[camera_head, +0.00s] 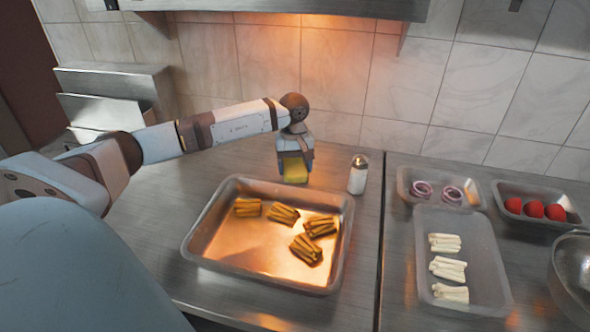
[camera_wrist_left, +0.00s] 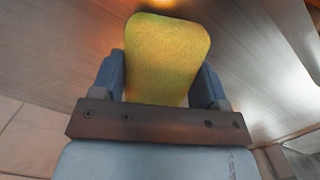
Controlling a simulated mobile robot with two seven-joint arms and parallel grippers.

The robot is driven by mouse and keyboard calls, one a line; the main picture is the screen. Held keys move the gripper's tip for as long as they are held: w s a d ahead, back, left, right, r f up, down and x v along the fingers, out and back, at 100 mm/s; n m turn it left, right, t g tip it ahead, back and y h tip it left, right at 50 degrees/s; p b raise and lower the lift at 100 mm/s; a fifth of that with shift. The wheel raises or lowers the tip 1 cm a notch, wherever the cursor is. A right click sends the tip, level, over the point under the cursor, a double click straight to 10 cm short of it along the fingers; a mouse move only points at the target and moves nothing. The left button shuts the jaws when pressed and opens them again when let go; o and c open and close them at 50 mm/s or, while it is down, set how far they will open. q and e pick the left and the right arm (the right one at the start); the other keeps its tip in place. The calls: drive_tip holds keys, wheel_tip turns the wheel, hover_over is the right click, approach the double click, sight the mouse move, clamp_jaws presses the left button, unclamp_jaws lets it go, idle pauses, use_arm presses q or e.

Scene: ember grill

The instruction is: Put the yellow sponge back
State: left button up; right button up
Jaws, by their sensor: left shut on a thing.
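The yellow sponge (camera_head: 294,172) is held in my left gripper (camera_head: 294,160), behind the large metal tray and left of the salt shaker. It points down, close to the steel counter; I cannot tell whether it touches the counter. In the left wrist view the sponge (camera_wrist_left: 167,58) sits between the two blue fingers of my left gripper (camera_wrist_left: 165,80), which are shut on its sides. My right gripper is not in view.
A metal tray (camera_head: 190,243) with several bundles of fries lies in front. A salt shaker (camera_head: 358,174) stands right of the sponge. Containers of onion rings (camera_head: 423,190), red tomatoes (camera_head: 534,209) and white sticks (camera_head: 446,243) are at right. Counter left of the sponge is clear.

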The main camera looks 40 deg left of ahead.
sight(294, 161)
use_arm(q)
drive_tip(key=shift+f, duration=0.9)
drive_tip(key=shift+f, duration=0.1)
drive_tip(key=o, duration=0.9)
drive_tip(key=shift+f, duration=0.1)
drive_tip(key=r, duration=0.8)
drive_tip(key=w+a+r, duration=0.1)
drive_tip(key=r, duration=0.3)
drive_tip(key=shift+r, duration=0.2)
drive_tip(key=shift+s+f, duration=0.1)
